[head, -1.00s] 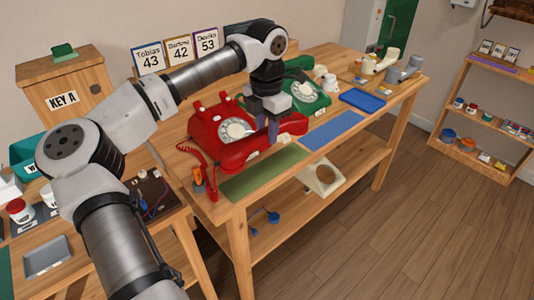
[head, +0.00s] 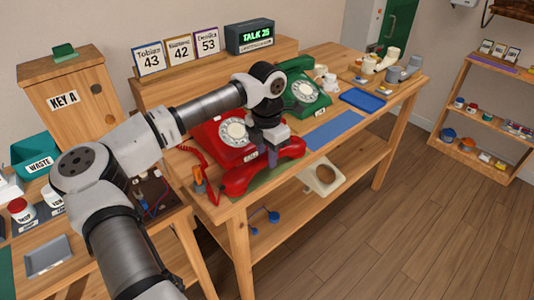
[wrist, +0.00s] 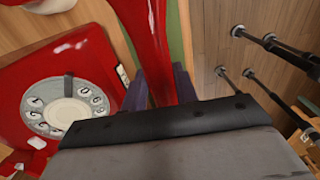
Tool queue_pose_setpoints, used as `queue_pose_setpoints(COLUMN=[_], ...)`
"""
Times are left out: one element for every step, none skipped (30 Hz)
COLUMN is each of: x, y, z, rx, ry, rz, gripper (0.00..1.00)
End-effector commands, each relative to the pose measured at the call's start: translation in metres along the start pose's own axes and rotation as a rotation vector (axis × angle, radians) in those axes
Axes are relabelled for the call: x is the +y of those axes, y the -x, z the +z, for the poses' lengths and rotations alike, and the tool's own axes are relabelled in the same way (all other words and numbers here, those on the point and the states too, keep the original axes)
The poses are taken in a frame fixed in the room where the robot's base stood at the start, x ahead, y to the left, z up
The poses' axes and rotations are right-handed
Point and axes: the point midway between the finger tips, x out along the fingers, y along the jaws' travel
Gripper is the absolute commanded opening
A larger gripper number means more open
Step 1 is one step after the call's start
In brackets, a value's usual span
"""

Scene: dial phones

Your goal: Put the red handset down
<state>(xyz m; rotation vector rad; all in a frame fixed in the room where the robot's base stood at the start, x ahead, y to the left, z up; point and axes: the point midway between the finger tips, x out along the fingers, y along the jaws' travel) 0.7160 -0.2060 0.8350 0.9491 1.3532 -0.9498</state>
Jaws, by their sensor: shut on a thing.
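The red handset (head: 236,181) is held level in front of the red dial phone, over the green mat (head: 262,182); I cannot tell whether it touches the mat. My gripper (head: 271,156) is shut on the middle of its handle, pointing down. In the wrist view the handset (wrist: 150,40) runs between the two dark fingers (wrist: 160,88). The red phone (head: 222,135) stands behind with its dial facing up and its cradle partly hidden by my arm. A coiled red cord (head: 190,152) hangs at its left.
A blue mat (head: 335,130) lies bare to the right. A green phone (head: 303,88) stands behind it, with a blue tray (head: 362,100) beyond. A display reading TALK 25 (head: 256,37) and number cards (head: 180,50) stand on the back shelf. The table's front edge is close.

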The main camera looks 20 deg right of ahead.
Motion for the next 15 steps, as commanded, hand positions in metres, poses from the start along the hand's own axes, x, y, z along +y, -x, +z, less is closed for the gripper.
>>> queue_pose_setpoints(x=[0.0001,0.0001,0.0001,0.0001,0.0001,0.0001,0.0001,0.0001,0.0001,0.0001,0.0001,0.0001,0.0001,0.0001,0.0001], y=[-0.0008,-0.0005,-0.0005,-0.0005,-0.0005,-0.0005,-0.0004,-0.0004,-0.0004,-0.0004,-0.0003,-0.0003,0.0001,0.001,0.0029], z=[-0.0001,-0.0001,-0.0001,-0.0001,0.0,0.0,0.0,0.0,0.0,0.0,0.0,0.0,0.0,0.0,0.0], rx=[0.0,0.0,0.0,0.0,0.0,0.0,0.0,0.0,0.0,0.0,0.0,0.0,0.0,0.0,0.0], ry=[0.0,0.0,0.0,0.0,0.0,0.0,0.0,0.0,0.0,0.0,0.0,0.0,0.0,0.0,0.0], rz=[0.0,0.0,0.0,0.0,0.0,0.0,0.0,0.0,0.0,0.0,0.0,0.0,0.0,0.0,0.0], gripper=[0.33,0.37,0.42,0.46,0.5,0.51,0.51,0.51,0.51,0.51,0.51,0.51,0.51,0.51,0.51])
